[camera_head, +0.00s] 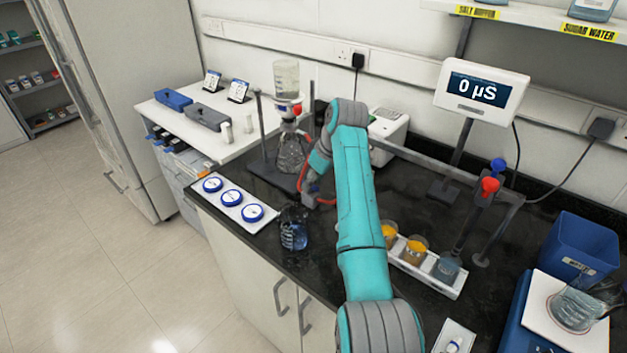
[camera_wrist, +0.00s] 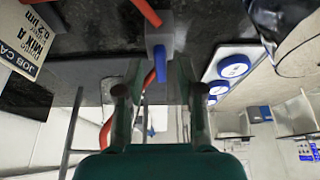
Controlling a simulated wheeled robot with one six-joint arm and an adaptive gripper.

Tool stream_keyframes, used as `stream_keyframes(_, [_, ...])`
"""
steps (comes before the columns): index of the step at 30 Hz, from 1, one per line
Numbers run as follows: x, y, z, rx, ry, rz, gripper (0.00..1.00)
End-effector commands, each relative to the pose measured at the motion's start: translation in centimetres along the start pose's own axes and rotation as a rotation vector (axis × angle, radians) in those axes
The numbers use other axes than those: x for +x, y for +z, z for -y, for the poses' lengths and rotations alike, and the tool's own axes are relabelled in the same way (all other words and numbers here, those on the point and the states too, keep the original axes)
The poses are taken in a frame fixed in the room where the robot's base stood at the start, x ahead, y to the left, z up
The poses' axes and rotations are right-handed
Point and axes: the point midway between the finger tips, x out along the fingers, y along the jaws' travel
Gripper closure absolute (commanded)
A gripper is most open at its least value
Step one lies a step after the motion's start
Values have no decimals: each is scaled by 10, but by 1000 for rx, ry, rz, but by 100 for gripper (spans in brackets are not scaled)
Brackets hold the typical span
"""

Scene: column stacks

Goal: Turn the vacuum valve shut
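The vacuum valve (camera_wrist: 160,28) is a small grey block with a blue lever (camera_wrist: 160,62), seen at the top middle of the wrist view. Red tubing (camera_wrist: 142,10) runs to it. In the head view, the valve (camera_head: 310,199) sits low on the black bench beside the flask stand, partly hidden by my arm. My gripper (camera_wrist: 160,78) is open, with one finger on each side of the blue lever in the wrist view. The lever appears between the fingertips with a gap on both sides. I cannot tell whether the fingers are level with it in depth.
A filter flask (camera_head: 290,152) on a stand is behind the valve. A white tray of blue-lidded dishes (camera_head: 232,198) and a beaker of blue liquid (camera_head: 293,232) stand nearby. A rack of beakers (camera_head: 408,262) is right of my arm. A job card (camera_wrist: 25,38) shows in the wrist view.

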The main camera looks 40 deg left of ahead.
Motion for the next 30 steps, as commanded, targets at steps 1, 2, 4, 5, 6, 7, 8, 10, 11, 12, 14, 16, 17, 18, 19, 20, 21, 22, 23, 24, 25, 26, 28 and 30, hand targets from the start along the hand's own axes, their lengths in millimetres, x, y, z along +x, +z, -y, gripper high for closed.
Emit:
stream_keyframes(1, [2, 0, 0, 0, 0, 0, 62])
stream_keyframes(2, [2, 0, 0, 0, 0, 0, 62])
stream_keyframes(4, [3, 0, 0, 0, 0, 0, 62])
stream_keyframes(5, [3, 0, 0, 0, 0, 0, 62])
stream_keyframes(6, [3, 0, 0, 0, 0, 0, 62])
stream_keyframes(7, [3, 0, 0, 0, 0, 0, 62])
stream_keyframes(8, [3, 0, 0, 0, 0, 0, 62])
stream_keyframes(10, [3, 0, 0, 0, 0, 0, 65])
stream_keyframes(11, [3, 0, 0, 0, 0, 0, 72])
stream_keyframes(12, [3, 0, 0, 0, 0, 0, 82])
stream_keyframes(14, [3, 0, 0, 0, 0, 0, 98])
stream_keyframes(16, [3, 0, 0, 0, 0, 0, 100])
stream_keyframes(17, [3, 0, 0, 0, 0, 0, 100])
stream_keyframes(18, [3, 0, 0, 0, 0, 0, 100])
stream_keyframes(19, [3, 0, 0, 0, 0, 0, 100])
stream_keyframes(20, [3, 0, 0, 0, 0, 0, 100])
stream_keyframes(21, [3, 0, 0, 1, 1, 0, 100])
stream_keyframes(22, [3, 0, 0, 3, 1, 0, 100])
stream_keyframes(23, [3, 0, 0, 6, 2, 0, 100])
stream_keyframes(24, [3, 0, 0, 11, 5, 0, 100])
stream_keyframes(25, [3, 0, 0, 16, 7, 0, 100])
stream_keyframes(26, [3, 0, 0, 22, 9, 0, 100])
stream_keyframes(28, [3, 0, 1, 43, 18, 1, 100])
stream_keyframes(30, [3, 0, 1, 71, 30, -1, 100])
